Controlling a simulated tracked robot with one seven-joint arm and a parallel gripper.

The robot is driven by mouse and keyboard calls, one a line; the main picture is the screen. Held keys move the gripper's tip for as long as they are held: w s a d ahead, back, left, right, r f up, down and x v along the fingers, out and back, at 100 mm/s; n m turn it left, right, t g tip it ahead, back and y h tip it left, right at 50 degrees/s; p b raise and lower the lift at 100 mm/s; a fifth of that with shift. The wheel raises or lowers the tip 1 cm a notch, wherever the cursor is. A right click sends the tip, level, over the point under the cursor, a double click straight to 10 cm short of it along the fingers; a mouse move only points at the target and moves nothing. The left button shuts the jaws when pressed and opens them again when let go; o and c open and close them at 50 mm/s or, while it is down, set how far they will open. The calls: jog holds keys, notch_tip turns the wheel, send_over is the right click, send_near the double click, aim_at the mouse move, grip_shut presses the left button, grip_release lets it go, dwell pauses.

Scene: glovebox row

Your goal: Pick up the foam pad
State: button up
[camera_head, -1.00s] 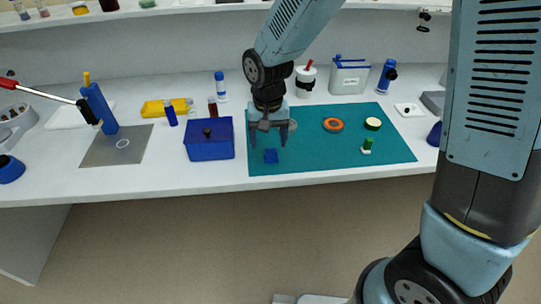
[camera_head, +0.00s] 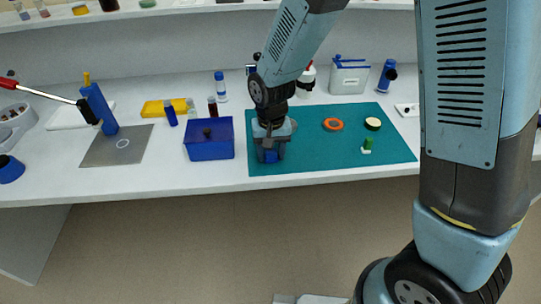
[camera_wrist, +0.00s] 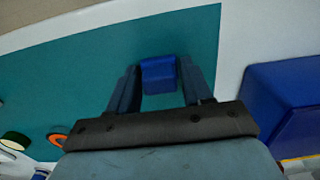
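The foam pad looks to be the small blue block (camera_head: 270,155) on the teal mat (camera_head: 340,135), near the mat's front left corner. In the wrist view the blue block (camera_wrist: 158,74) lies between the two fingers of my gripper (camera_wrist: 160,85). The fingers are apart, with a narrow gap showing on each side of the block. In the head view my gripper (camera_head: 269,153) is low over the mat, around the block, and hides part of it.
A blue box (camera_head: 209,145) with a dark knob stands just left of the mat. An orange ring (camera_head: 333,125), a round cream-topped item (camera_head: 373,124) and a small green-topped item (camera_head: 367,145) lie on the mat to the right. The bench front edge is close.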

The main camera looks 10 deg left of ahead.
jog(key=c, duration=0.7)
jog(key=shift+r, duration=0.15)
jog(key=shift+r, duration=0.35)
notch_tip(320, 180, up, 2)
jog(key=shift+r, duration=0.15)
jog(key=shift+s+d+r, duration=1.25)
jog(key=shift+s+r, duration=0.4)
jog(key=shift+s, duration=0.35)
jog(key=shift+s+d+r, duration=1.2)
jog(key=shift+s+r, duration=0.4)
jog(key=shift+s, duration=0.35)
jog(key=shift+s+d+r, duration=1.25)
jog(key=shift+s+r, duration=0.4)
jog(key=shift+s, duration=0.35)
